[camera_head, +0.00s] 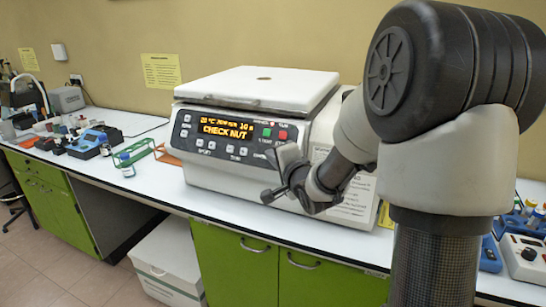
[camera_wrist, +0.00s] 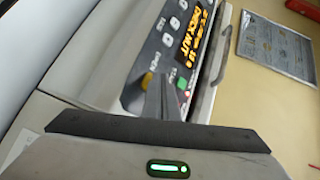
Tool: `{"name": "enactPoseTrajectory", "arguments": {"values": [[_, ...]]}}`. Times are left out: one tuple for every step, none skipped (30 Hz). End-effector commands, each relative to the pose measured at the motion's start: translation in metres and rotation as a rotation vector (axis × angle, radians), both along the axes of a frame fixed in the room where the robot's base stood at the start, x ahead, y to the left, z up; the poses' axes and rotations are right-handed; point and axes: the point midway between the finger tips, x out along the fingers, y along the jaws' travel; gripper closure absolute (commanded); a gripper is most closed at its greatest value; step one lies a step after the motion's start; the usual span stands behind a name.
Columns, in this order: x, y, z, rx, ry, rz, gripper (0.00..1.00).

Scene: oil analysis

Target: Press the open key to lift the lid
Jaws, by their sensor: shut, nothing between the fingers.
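The white centrifuge (camera_head: 225,182) stands on the bench. Its lid (camera_head: 262,84) lies flat over the top and looks down. The front panel's orange display (camera_head: 215,122) reads "CHECK NUT"; the panel also shows in the wrist view (camera_wrist: 137,92). My gripper (camera_head: 279,156) is shut and empty, in front of the panel's lower right. In the wrist view its fingertips (camera_wrist: 151,88) are at a yellow key (camera_wrist: 147,80), partly covering it. This key seems to be the open key; its label is too blurred to read for sure. Whether the fingertips touch it, I cannot tell.
A green key and a red key (camera_head: 283,134) sit on the panel above my gripper. A green rack (camera_head: 136,153) and a small bottle (camera_head: 127,166) stand to the left. Blue equipment (camera_head: 490,255) stands at the right. The bench front is clear before the centrifuge.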

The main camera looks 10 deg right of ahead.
Motion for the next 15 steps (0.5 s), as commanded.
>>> {"name": "enactPoseTrajectory", "arguments": {"values": [[0.0005,-0.0005,-0.0005,0.0,0.0,0.0,1.0],[0.0008,-0.0006,-0.0007,0.0,0.0,0.0,1.0],[0.0011,-0.0009,-0.001,0.0,0.0,0.0,1.0],[0.0013,-0.001,-0.0013,0.0,0.0,0.0,1.0],[0.0015,-0.0012,-0.0015,0.0,0.0,0.0,1.0],[0.0019,-0.0014,-0.0018,0.0,0.0,0.0,1.0],[0.0021,-0.0016,-0.002,0.0,0.0,0.0,1.0],[0.0024,-0.0018,-0.0023,0.0,0.0,0.0,1.0],[0.0027,-0.002,-0.0026,0.0,0.001,0.0,1.0],[0.0029,-0.0022,-0.0028,0.0,0.001,0.0,1.0],[0.0031,-0.0025,-0.0031,0.0,0.001,0.0,1.0],[0.0034,-0.0027,-0.0034,0.0,0.001,0.0,1.0],[0.0037,-0.0029,-0.0037,0.0,0.001,0.0,1.0],[0.0035,-0.0027,-0.0033,0.0,0.001,0.0,1.0],[0.0035,-0.0027,-0.0033,0.0,0.001,0.0,1.0]]}}
